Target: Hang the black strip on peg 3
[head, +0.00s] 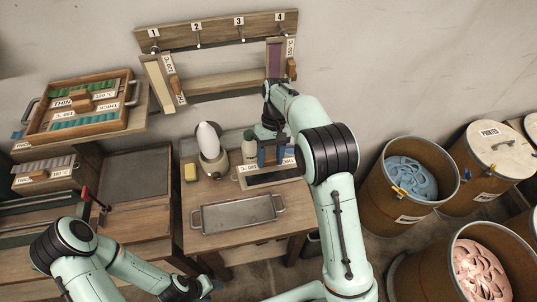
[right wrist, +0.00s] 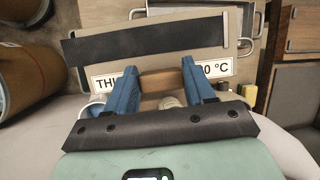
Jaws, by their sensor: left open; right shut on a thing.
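The black strip (right wrist: 150,38) lies along a pale board with a white temperature label and a wooden handle block (right wrist: 160,80). In the head view the black strip (head: 275,179) is over the small table, partly hidden by my right arm. My right gripper (head: 275,154) has its blue fingers shut on the handle block. Whether the board touches the table, I cannot tell. Peg 3 (head: 241,37) is on the wall rack and has nothing on it. My left gripper (head: 210,286) is open and empty, low in the head view.
A light strip board (head: 158,80) hangs at peg 1 and a purple one (head: 275,56) at peg 4. The table holds a metal tray (head: 238,215), a white bottle-like object (head: 208,140) and a yellow sponge (head: 190,172). Bins (head: 422,208) stand at the right.

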